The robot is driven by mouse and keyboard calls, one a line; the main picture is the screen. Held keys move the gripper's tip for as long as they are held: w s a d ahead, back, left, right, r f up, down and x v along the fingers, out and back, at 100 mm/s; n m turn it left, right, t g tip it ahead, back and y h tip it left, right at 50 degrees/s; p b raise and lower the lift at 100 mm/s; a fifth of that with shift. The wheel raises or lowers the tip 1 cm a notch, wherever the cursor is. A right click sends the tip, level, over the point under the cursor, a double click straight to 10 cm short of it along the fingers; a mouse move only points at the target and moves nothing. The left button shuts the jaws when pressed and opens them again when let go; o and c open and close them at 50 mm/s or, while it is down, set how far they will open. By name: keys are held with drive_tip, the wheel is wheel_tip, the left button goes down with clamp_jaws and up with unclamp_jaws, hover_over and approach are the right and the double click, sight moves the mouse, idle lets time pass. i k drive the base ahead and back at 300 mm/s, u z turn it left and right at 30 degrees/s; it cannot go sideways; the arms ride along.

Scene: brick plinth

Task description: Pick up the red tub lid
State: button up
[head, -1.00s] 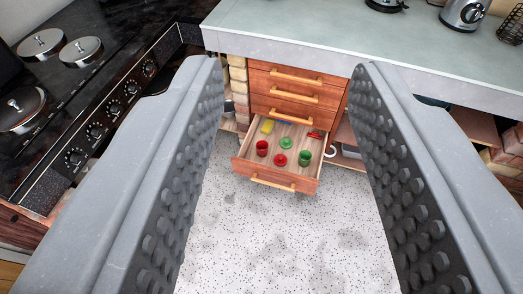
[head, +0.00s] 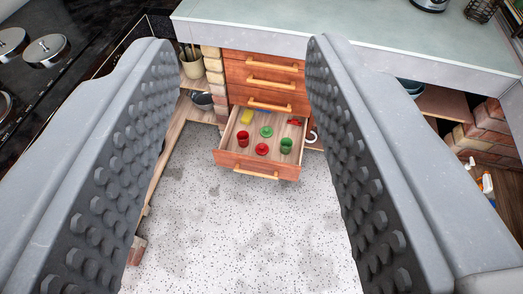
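The red tub lid (head: 262,149) is a small round red disc with a knob. It lies in the open bottom drawer (head: 228,157), near the drawer's front. A red tub (head: 243,138) stands to its left and a green tub (head: 286,145) to its right. A green lid (head: 266,131) lies just behind it. My gripper (head: 245,45) is open and empty, its two studded grey fingers wide apart at the left and right. The drawer is well beyond the fingers and shows in the gap between them.
A yellow block (head: 246,117) and a red item (head: 294,121) lie at the drawer's back. The countertop (head: 370,40) overhangs above the shut drawers (head: 266,80). A stove (head: 60,60) is at the left. The speckled floor (head: 240,230) before the drawer is clear.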

sight(260, 149)
drive_tip(key=u, duration=0.55)
drive_tip(key=k, duration=0.6)
drive_tip(key=u, duration=0.85)
drive_tip(key=k, duration=0.75)
drive_tip(key=u, duration=0.45)
drive_tip(key=i, duration=0.9)
drive_tip(key=z, duration=0.7)
drive_tip(key=i, duration=1.35)
drive_tip(key=z, duration=1.35)
drive_tip(key=i, duration=0.9)
drive_tip(key=z, duration=0.75)
drive_tip(key=k, duration=0.6)
